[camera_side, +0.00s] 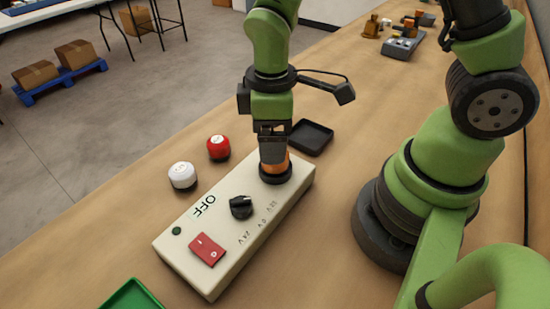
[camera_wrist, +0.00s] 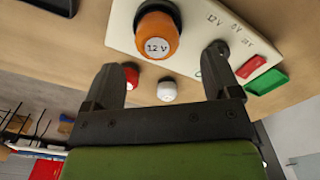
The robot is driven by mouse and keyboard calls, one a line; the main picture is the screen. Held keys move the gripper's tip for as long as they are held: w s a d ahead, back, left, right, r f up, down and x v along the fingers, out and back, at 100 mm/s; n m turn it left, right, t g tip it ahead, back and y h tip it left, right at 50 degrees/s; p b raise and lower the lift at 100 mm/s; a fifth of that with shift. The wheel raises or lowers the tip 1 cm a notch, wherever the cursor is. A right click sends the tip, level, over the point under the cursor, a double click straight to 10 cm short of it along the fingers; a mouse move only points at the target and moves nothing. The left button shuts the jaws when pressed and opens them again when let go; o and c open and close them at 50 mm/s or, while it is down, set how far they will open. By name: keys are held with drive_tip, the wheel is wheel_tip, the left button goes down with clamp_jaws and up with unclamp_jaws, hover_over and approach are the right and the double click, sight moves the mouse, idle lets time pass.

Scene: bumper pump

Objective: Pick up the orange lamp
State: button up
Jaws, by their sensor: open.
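The orange lamp (camera_side: 284,164) sits upright in a black socket at the far end of the cream control box (camera_side: 222,270). In the wrist view the orange lamp (camera_wrist: 158,42) shows its white top marked "12 V". My gripper (camera_side: 273,155) is right at the lamp in the side view and hides part of it. In the wrist view my gripper (camera_wrist: 163,62) is open, with its two fingers spread wide. The lamp appears just past the fingertips, between their lines. I cannot tell whether a finger touches it.
A red lamp (camera_side: 218,148) and a white lamp (camera_side: 182,176) stand left of the box. The box carries a black knob (camera_side: 241,207) and a red switch (camera_side: 207,249). A black tray (camera_side: 318,128) lies behind it, a green tray (camera_side: 132,297) in front.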

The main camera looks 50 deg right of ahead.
sight(281, 170)
drive_tip(key=shift+d+f, duration=0.1)
drive_tip(key=shift+f, duration=2.65)
drive_tip(key=c, duration=1.1)
drive_tip(key=shift+r, duration=0.15)
